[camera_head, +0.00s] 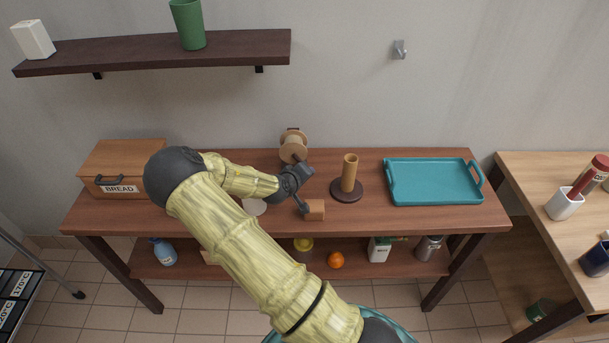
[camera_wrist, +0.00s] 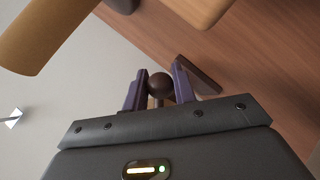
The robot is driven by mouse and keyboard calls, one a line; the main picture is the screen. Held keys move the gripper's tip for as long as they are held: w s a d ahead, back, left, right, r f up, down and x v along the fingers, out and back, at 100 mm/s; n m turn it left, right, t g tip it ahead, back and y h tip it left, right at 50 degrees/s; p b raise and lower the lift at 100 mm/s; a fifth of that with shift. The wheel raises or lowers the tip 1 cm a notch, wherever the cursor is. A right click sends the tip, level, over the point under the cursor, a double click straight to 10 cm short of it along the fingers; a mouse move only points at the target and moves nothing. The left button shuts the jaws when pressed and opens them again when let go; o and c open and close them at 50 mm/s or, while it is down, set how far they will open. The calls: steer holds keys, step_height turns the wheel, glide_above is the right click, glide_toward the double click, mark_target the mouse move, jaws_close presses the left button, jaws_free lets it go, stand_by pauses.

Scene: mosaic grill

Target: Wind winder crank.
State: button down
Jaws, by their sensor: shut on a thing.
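The winder (camera_head: 293,148) is a wooden spool near the back of the table, beside the wall. My gripper (camera_head: 300,172) is just in front of it, reaching in from the left and hiding most of the crank. In the wrist view my gripper's purple fingers (camera_wrist: 160,90) are shut on a dark round knob (camera_wrist: 160,83), which I take to be the crank's knob. A dark bar (camera_wrist: 203,76) shows beside the right finger; I cannot tell whether it is part of the crank.
A tan upright post on a dark round base (camera_head: 347,190) stands close on the right. A small wooden block (camera_head: 314,210) is in front of my gripper. A teal tray (camera_head: 432,163) lies further right. A bread box (camera_head: 123,160) stands at the left.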

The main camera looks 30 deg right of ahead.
steer(key=c, duration=1.2)
jaws_free()
steer(key=shift+a, duration=0.15)
steer(key=v, duration=1.7)
steer(key=shift+s+p, duration=0.1)
steer(key=shift+p, duration=0.25)
